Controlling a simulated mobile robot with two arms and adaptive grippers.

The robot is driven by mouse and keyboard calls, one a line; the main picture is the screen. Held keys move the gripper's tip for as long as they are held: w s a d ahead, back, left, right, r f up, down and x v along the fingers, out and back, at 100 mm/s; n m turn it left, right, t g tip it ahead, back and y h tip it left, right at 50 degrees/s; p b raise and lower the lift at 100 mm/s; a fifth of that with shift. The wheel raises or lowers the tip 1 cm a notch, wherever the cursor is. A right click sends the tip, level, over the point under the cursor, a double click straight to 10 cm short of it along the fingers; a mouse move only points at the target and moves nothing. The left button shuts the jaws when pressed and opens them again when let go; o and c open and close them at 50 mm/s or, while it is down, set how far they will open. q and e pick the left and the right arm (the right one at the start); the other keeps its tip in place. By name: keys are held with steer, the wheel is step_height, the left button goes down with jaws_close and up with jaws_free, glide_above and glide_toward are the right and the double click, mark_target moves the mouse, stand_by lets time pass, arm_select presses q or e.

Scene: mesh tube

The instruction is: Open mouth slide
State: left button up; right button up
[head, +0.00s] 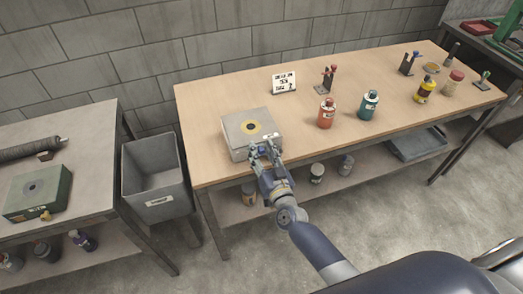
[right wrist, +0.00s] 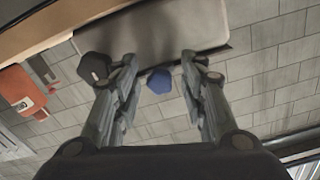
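A grey box (head: 238,142) with a yellow ring and dark centre (head: 251,127) on its top stands near the left end of the wooden table. My right gripper (head: 263,148) is at the box's front side. In the right wrist view the box (right wrist: 150,35) fills the top middle. A blue knob (right wrist: 160,82) shows in the gap between the fingers of my right gripper (right wrist: 158,62), which are open and apart from it. A black knob (right wrist: 93,67) is beside the left finger. I cannot tell which part is the mouth slide. My left gripper is not in view.
A grey bin (head: 155,172) stands left of the table. A green box (head: 38,193) is on the left bench. The table between box and sign is clear.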

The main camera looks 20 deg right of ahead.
steer(key=shift+w, duration=0.2)
jaws_close()
steer(key=shift+s+p, duration=0.65)
steer(key=shift+s, duration=1)
jaws_free()
steer(key=shift+w, duration=0.1)
steer(key=s, duration=1.2)
steer(key=shift+d, duration=0.25)
